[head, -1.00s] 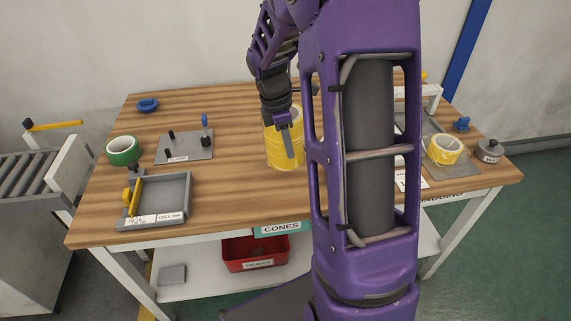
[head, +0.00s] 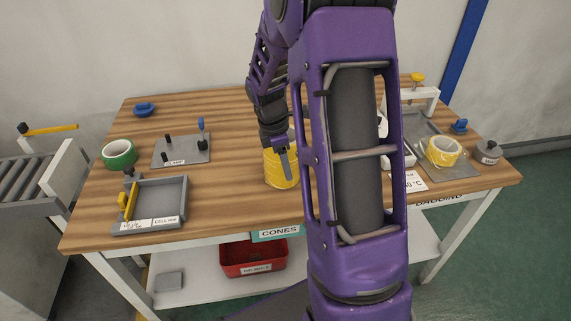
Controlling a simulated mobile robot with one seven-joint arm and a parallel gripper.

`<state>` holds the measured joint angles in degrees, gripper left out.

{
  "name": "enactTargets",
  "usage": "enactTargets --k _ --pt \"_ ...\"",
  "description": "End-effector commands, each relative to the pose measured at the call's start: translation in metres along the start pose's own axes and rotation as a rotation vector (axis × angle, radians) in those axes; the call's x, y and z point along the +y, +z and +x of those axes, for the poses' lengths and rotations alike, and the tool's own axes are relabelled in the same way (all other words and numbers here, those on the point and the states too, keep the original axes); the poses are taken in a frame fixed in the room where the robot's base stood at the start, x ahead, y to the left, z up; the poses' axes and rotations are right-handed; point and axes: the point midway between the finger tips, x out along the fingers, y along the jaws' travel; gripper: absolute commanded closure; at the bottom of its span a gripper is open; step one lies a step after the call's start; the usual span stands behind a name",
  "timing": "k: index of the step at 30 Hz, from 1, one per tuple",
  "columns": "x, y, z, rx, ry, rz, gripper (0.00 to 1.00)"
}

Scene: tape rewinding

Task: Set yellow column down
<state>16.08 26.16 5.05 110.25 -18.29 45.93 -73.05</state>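The yellow column (head: 279,170), a stack of yellow tape, is upright at the middle of the wooden table (head: 230,205), near its front edge. My gripper (head: 284,165) points down at it, with one dark finger lying against the column's near side. The other finger is hidden, so I cannot see whether the fingers press on the column. The column's base looks at or very near the tabletop; contact is not clear. My purple arm covers the table just right of the column.
A green tape roll (head: 119,154), a grey clamp plate (head: 181,150) and a grey tray (head: 152,203) stand on the left. A yellow and white roll (head: 442,151) sits on a plate at the right, beside a grey weight (head: 488,152). Bare wood lies left of the column.

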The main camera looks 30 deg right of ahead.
Motion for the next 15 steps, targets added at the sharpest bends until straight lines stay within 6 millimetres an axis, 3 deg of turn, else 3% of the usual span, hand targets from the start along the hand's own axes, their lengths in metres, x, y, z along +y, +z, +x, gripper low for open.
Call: enactTargets --k 8,15 --pt "0.001 0.000 -0.006 0.000 0.002 0.000 0.49" --pt "0.001 0.001 -0.050 0.001 0.005 0.001 0.49"
